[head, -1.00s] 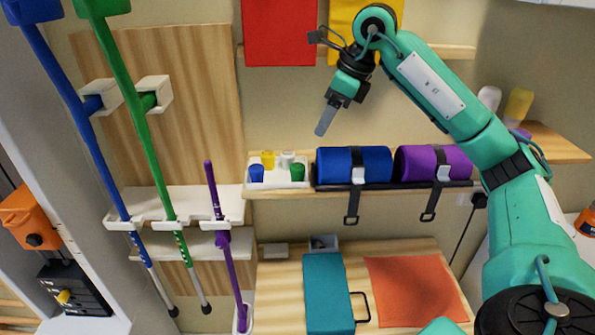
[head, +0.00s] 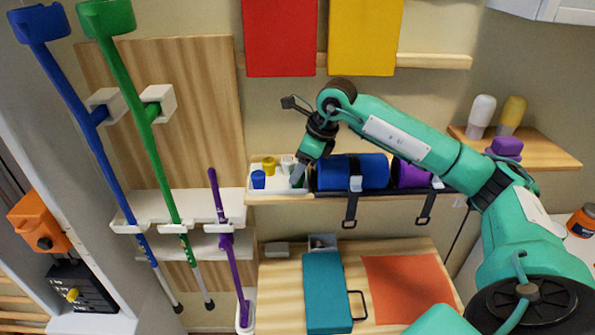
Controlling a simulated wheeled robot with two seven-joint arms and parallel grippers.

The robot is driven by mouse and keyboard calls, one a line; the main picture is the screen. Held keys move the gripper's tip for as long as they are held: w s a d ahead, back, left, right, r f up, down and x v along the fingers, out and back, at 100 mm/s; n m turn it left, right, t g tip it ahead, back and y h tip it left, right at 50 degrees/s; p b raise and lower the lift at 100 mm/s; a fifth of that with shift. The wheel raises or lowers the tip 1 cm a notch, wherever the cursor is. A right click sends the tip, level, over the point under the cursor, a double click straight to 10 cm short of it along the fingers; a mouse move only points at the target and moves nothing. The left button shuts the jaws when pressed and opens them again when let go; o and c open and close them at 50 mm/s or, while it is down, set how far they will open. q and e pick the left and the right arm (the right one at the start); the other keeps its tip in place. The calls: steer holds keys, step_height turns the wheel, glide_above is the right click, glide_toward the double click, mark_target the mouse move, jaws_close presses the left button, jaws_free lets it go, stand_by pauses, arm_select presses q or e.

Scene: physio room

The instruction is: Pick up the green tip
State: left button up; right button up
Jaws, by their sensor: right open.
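The green tip (head: 300,181) stands at the right end of a small white tray (head: 277,189) on the wall shelf. It is largely hidden by my right gripper (head: 297,179). My right gripper is open and points down at the green tip's place, with its fingers at or around it. I cannot tell whether they touch it. In the same tray are a blue tip (head: 258,179), a yellow tip (head: 268,165) and a white tip (head: 288,163). My left gripper is not in view.
A blue roll (head: 338,173) lies strapped on the shelf just right of the tray, with a purple roll (head: 410,174) beyond it. Blue and green crutches (head: 122,60) and a purple cane (head: 228,245) stand at the left. A teal case (head: 326,290) lies below.

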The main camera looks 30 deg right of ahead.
steer(key=shift+w+a+f, duration=0.1)
steer(key=shift+w+f, duration=0.05)
steer(key=shift+f, duration=0.45)
steer(key=c, duration=1.1)
steer(key=shift+r, duration=0.1)
steer(key=shift+r+b, duration=0.4)
steer(key=shift+r, duration=0.4)
steer(key=shift+r+b, duration=2.15)
steer(key=shift+r, duration=7.05)
